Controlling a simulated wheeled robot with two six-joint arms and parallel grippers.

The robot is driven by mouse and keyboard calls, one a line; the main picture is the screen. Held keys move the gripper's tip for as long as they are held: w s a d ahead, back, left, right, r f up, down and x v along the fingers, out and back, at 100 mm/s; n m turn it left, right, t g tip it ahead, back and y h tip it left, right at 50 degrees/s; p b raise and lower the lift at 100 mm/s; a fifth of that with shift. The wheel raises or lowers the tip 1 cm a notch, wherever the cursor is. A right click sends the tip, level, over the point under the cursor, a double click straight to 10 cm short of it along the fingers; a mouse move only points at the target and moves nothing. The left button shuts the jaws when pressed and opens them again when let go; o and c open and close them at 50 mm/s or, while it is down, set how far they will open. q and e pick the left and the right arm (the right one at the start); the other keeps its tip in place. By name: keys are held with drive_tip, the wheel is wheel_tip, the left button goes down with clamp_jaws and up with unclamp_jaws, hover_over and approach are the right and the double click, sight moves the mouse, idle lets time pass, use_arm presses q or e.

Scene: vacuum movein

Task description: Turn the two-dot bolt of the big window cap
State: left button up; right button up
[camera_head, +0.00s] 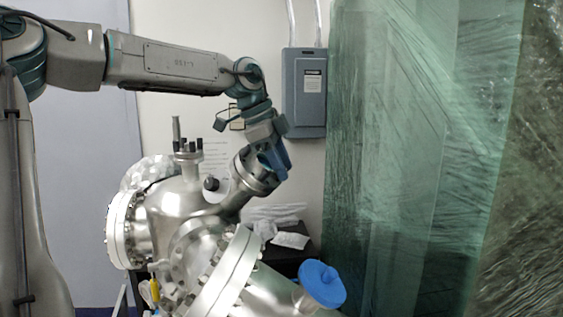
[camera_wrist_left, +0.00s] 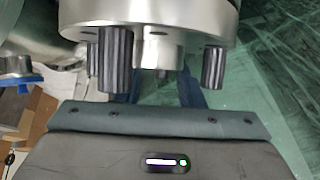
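A round silver cap (camera_wrist_left: 150,20) fills the top of the left wrist view, with dark ribbed bolts (camera_wrist_left: 116,60) sticking out from its face. Another dark bolt (camera_wrist_left: 213,68) is at the right. No dots show on either bolt, so I cannot tell which is the two-dot one. In the head view my left gripper (camera_head: 273,163) is at the silver end (camera_head: 254,181) of the chamber's angled tube. Blue fingers show partly behind the bolts in the wrist view; their tips are hidden, so I cannot tell their opening or any grip. My right gripper is not in view.
The silver vacuum chamber (camera_head: 172,212) has a large bolted flange (camera_head: 228,275) at the front and a blue-covered port (camera_head: 322,284) at lower right. A grey box (camera_head: 304,92) hangs on the wall behind. Green plastic sheeting (camera_head: 400,150) covers the right side.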

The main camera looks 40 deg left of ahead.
use_arm(q)
drive_tip(key=shift+w, duration=0.1)
drive_tip(key=c, duration=0.3)
drive_tip(key=shift+f, duration=0.1)
drive_tip(key=c, duration=0.3)
clamp_jaws()
drive_tip(key=shift+w+r+p, duration=0.1)
drive_tip(key=shift+r+p, duration=0.15)
drive_tip(key=shift+p, duration=0.4)
drive_tip(key=m+g+h+p, duration=0.1)
drive_tip(key=p, duration=0.2)
drive_tip(key=shift+w+a+r+g, duration=0.1)
drive_tip(key=shift+g, duration=0.3)
drive_tip(key=shift+w+m+g+p, duration=0.1)
drive_tip(key=shift+m+g+p, duration=0.2)
drive_tip(key=shift+m, duration=0.1)
drive_tip(key=shift+w+a+f+m+g+h, duration=0.1)
drive_tip(key=shift+f+m+g+h, duration=0.1)
drive_tip(key=shift+m+g+h, duration=0.45)
drive_tip(key=shift+w+f+m+g, duration=0.1)
drive_tip(key=shift+w+m+g, duration=0.1)
drive_tip(key=shift+m+g, duration=1.35)
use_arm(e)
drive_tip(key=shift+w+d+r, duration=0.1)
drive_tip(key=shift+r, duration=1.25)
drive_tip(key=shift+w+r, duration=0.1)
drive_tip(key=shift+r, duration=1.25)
use_arm(q)
drive_tip(key=shift+g, duration=0.6)
